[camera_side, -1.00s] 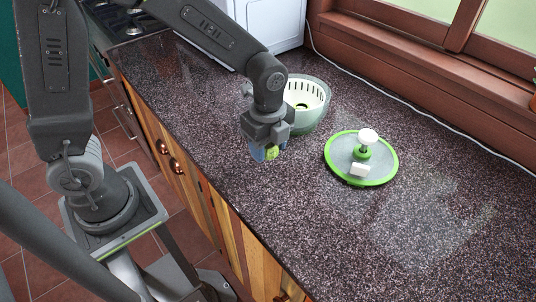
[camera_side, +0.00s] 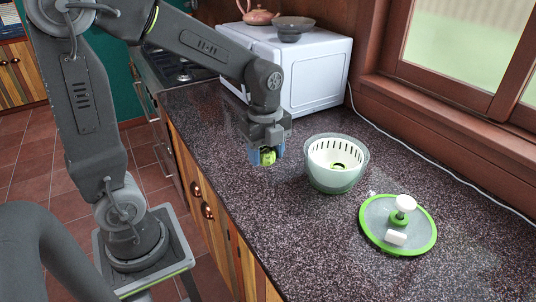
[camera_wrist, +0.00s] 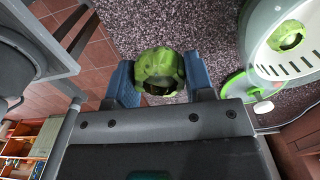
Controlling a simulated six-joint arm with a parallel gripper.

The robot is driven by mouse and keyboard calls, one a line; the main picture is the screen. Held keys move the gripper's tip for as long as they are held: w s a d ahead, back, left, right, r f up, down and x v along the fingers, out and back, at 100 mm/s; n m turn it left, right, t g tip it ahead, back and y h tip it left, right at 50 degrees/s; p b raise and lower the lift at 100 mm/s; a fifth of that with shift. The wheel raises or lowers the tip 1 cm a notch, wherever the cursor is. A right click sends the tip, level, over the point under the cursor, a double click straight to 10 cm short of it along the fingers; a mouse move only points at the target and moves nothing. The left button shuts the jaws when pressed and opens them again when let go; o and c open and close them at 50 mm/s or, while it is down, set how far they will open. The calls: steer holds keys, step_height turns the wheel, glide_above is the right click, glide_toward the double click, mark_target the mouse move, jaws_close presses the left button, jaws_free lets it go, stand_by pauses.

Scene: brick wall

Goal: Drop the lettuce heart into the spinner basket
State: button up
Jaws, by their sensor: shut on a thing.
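My gripper (camera_side: 266,152) has blue fingers and is shut on the green lettuce heart (camera_side: 268,157). In the wrist view the lettuce heart (camera_wrist: 160,68) sits between the two fingers (camera_wrist: 160,74), with a dark patch on its near side. The gripper is over the counter, to the left of the spinner basket and apart from it. The white slotted spinner basket (camera_side: 324,153) sits in a pale green translucent bowl (camera_side: 335,184). Something green shows at the basket's bottom. The basket (camera_wrist: 306,62) is at the upper right of the wrist view.
The green-rimmed lid (camera_side: 371,235) with a white knob lies on the counter right of the bowl, with a small white block (camera_side: 397,238) on it. A white microwave (camera_side: 310,75) stands behind. The speckled counter (camera_side: 290,235) is clear in front.

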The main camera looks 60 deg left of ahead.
steer(key=w+d+r, duration=0.1)
steer(key=w+d, duration=0.2)
steer(key=w, duration=0.6)
steer(key=w+d+r, duration=0.1)
steer(key=w+d, duration=0.1)
steer(key=w, duration=0.8)
steer(key=shift+s+d+f, duration=0.1)
steer(key=shift+s+f, duration=0.05)
steer(key=shift+f, duration=2.4)
steer(key=o, duration=1)
step_height(320, 180, up, 14)
steer(key=shift+f, duration=0.1)
